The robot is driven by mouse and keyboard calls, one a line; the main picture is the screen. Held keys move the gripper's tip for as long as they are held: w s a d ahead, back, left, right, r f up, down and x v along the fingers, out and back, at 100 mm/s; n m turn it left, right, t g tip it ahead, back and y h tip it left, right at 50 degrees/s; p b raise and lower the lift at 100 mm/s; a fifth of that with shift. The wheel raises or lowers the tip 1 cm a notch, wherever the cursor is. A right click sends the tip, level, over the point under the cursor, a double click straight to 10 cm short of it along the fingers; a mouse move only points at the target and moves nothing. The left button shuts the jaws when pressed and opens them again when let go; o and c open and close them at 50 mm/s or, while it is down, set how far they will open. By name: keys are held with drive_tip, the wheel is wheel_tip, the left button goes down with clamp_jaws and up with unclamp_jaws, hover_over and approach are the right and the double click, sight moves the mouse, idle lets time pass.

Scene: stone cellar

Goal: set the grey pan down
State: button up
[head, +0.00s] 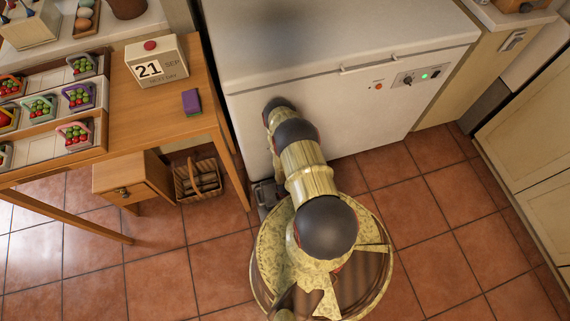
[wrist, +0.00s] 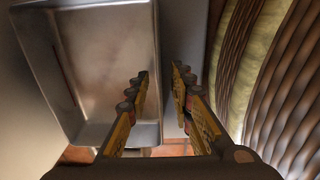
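The grey pan (wrist: 97,55) is a rectangular metal vessel that fills the upper left of the wrist view, its open side facing the camera. My gripper (wrist: 160,75) has one finger inside the pan and one outside, close together on either side of its right wall. It looks shut on that wall, though the contact itself is hard to see. Tiled floor shows past the pan's near edge. In the head view my arm hides the gripper and most or all of the pan. A small dark grey part shows beside the arm, and I cannot tell what it is.
A white chest freezer (head: 310,104) stands right behind my arm. A wooden table (head: 167,122) at left holds a calendar block (head: 157,62), a purple block (head: 191,102) and fruit baskets. A wicker basket (head: 198,182) sits on the floor. Tiled floor (head: 430,205) at right is clear.

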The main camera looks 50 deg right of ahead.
drive_tip(key=shift+r, duration=0.1)
wheel_tip(320, 180, up, 12)
drive_tip(key=p, duration=0.5)
drive_tip(key=shift+s, duration=0.15)
idle(0.4)
